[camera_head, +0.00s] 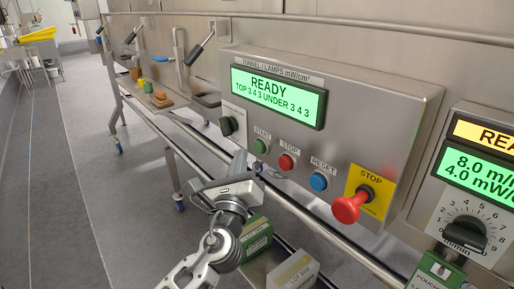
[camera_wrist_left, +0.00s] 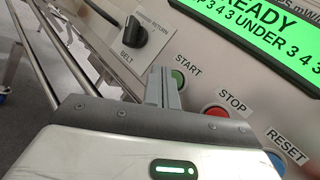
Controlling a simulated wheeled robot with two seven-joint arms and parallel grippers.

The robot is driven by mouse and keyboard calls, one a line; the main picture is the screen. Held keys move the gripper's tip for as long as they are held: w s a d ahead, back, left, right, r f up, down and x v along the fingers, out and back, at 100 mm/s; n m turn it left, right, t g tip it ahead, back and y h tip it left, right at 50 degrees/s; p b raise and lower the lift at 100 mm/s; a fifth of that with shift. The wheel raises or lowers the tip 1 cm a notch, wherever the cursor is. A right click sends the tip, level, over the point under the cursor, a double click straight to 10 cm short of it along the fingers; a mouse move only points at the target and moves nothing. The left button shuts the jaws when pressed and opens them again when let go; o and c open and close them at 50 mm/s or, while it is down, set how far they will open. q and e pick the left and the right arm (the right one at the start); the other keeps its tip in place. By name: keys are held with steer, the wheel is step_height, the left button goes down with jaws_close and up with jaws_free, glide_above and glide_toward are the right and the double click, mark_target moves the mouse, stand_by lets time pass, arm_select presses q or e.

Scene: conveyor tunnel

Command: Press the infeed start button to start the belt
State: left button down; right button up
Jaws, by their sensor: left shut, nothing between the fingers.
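A green button labelled START (camera_head: 261,146) is on the steel control panel (camera_head: 400,120); no label reading infeed is legible. It also shows in the left wrist view (camera_wrist_left: 179,78), partly hidden by my fingers. My left gripper (camera_head: 240,160) is shut and empty, its fingertips just left of and below the green button in the head view. In the left wrist view the closed fingertips (camera_wrist_left: 161,75) overlap the button's left edge; I cannot tell whether they touch it. My right gripper is not in view.
A red STOP button (camera_head: 287,162), a blue RESET button (camera_head: 318,181) and a red mushroom stop (camera_head: 351,207) sit to the right. A black selector knob (camera_head: 228,126) is to the left. The green display (camera_head: 277,95) reads READY. A rail runs below; boxes (camera_head: 293,271) lie under it.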

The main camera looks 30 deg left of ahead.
mark_target(254, 145)
arm_select(q)
steer(key=shift+w+d, duration=0.25)
steer(key=shift+w, duration=0.35)
steer(key=shift+w, duration=0.15)
stand_by(1.6)
steer(key=shift+w+d, duration=0.15)
steer(key=shift+w, duration=0.1)
steer(key=shift+w+d, duration=0.25)
steer(key=shift+w, duration=0.25)
stand_by(0.7)
steer(key=shift+s, duration=0.1)
steer(key=shift+s+a, duration=0.4)
steer(key=shift+s, duration=0.4)
